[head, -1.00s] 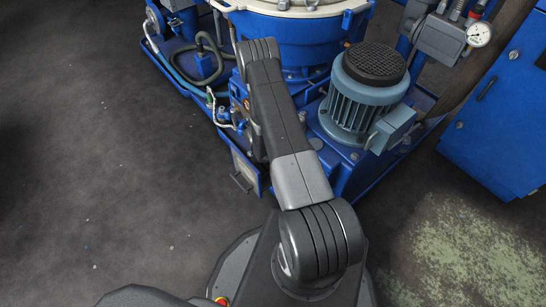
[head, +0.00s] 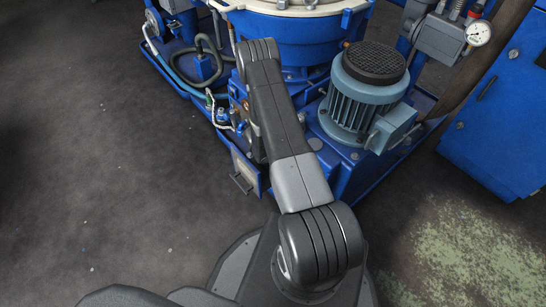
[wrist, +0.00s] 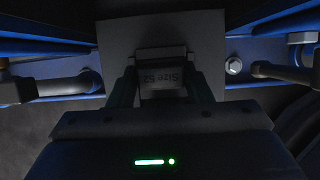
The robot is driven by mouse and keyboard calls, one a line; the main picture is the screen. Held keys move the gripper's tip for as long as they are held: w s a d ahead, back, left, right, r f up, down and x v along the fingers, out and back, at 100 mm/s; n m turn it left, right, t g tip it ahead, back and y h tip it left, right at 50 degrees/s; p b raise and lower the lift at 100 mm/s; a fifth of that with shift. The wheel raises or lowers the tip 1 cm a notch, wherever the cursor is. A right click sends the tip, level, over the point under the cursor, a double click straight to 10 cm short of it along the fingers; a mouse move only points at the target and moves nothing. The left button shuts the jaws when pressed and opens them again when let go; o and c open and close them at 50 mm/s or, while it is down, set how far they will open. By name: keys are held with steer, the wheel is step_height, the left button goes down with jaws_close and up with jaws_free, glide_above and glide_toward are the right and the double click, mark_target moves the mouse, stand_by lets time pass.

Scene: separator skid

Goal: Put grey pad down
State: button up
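In the wrist view, a small grey pad (wrist: 162,84) with upside-down lettering that looks like "Size 52" sits between the two dark fingers of my gripper (wrist: 162,88). The fingers reach in on both sides of the pad and appear to press on it. A larger grey plate (wrist: 185,32) lies directly beyond the pad; I cannot tell whether the pad touches it.
The blue separator skid (head: 247,165) fills the centre, with a blue-grey motor (head: 365,95) right of my arm. A blue cabinet (head: 500,130) stands at the right. In the wrist view, a bolt (wrist: 234,65) and pipe fittings flank the plate. Open floor lies left.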

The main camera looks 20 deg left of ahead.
steer(key=shift+s+f, duration=0.35)
steer(key=shift+f, duration=0.05)
steer(key=shift+r+p, duration=0.5)
steer(key=shift+p, duration=0.55)
steer(key=p+v, duration=0.2)
steer(key=v, duration=1)
steer(key=shift+w, duration=0.25)
steer(key=b+x, duration=0.2)
steer(key=x, duration=0.9)
steer(key=shift+d+f, duration=0.1)
steer(key=shift+f, duration=0.25)
steer(key=shift+w+f+b, duration=0.1)
steer(key=shift+f+b, duration=0.2)
steer(key=shift+b, duration=0.15)
